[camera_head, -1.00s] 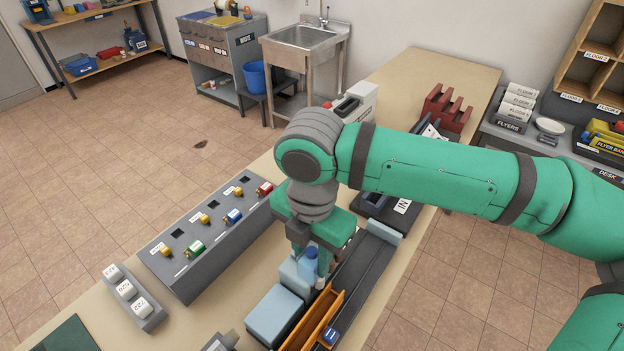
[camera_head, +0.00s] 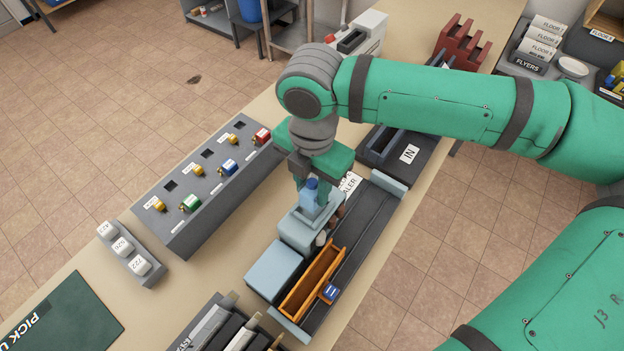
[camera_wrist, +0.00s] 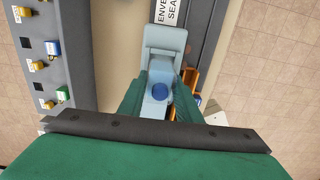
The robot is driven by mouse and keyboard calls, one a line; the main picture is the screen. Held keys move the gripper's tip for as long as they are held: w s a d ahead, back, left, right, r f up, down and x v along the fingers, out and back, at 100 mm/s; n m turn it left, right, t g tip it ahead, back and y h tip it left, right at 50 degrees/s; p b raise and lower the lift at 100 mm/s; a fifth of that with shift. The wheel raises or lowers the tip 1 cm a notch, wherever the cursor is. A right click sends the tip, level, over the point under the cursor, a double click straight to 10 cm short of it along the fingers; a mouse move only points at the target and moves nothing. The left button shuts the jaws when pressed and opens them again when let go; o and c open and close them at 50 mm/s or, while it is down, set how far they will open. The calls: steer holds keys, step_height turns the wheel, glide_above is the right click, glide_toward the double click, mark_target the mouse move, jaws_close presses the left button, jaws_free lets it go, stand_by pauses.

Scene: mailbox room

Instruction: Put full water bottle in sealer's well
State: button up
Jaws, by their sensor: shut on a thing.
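My gripper (camera_head: 313,200) is shut on the water bottle (camera_head: 311,188), which has a blue cap and a pale, see-through body. The bottle is upright between the fingers, and its blue cap also shows from above in the wrist view (camera_wrist: 160,91). The envelope sealer (camera_head: 274,270) is a pale blue machine beside a dark track, with a white label. The bottle is over or at the sealer's pale blue middle part (camera_head: 297,235). The well and the bottle's base are hidden, so I cannot tell whether the base is inside the well or above it.
An orange tray (camera_head: 313,282) lies close to the right of the sealer. A grey panel with colored keyed locks (camera_head: 205,195) stands to the left. A dark IN tray (camera_head: 425,150) and a dark red rack (camera_head: 463,40) are farther back. Tan tabletop is bare between panel and sealer.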

mark_target(313, 183)
steer(key=shift+f, duration=0.45)
stand_by(0.6)
steer(key=shift+f, duration=0.6)
steer(key=shift+f, duration=0.2)
steer(key=o, duration=1.2)
steer(key=shift+r, duration=3.5)
